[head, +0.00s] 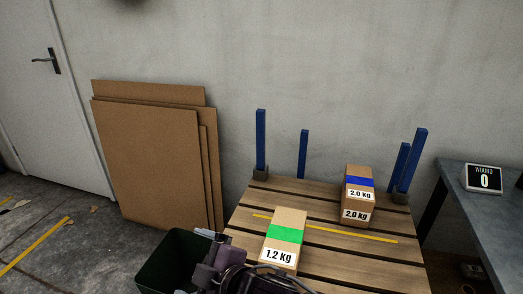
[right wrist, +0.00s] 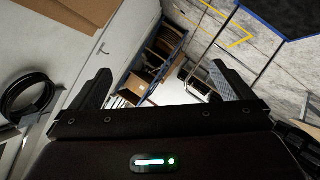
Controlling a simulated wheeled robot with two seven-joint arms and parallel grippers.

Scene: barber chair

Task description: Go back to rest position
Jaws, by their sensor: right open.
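My right gripper (right wrist: 163,82) shows in the right wrist view with its two dark fingers spread wide apart. Nothing is between the fingers; the space beyond them shows the room. In the head view, dark and purplish parts (head: 222,272) show at the bottom edge, in front of the pallet and beside the bin; I cannot make out gripper fingers there. My left gripper cannot be made out in either view.
A wooden pallet (head: 322,259) with blue corner posts bears a green-banded 1.2 kg box (head: 289,219) and a blue-banded 2.0 kg box (head: 360,172). A dark green bin (head: 160,262) stands left. Cardboard sheets (head: 148,150) lean on the wall. A grey table (head: 480,215) is right.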

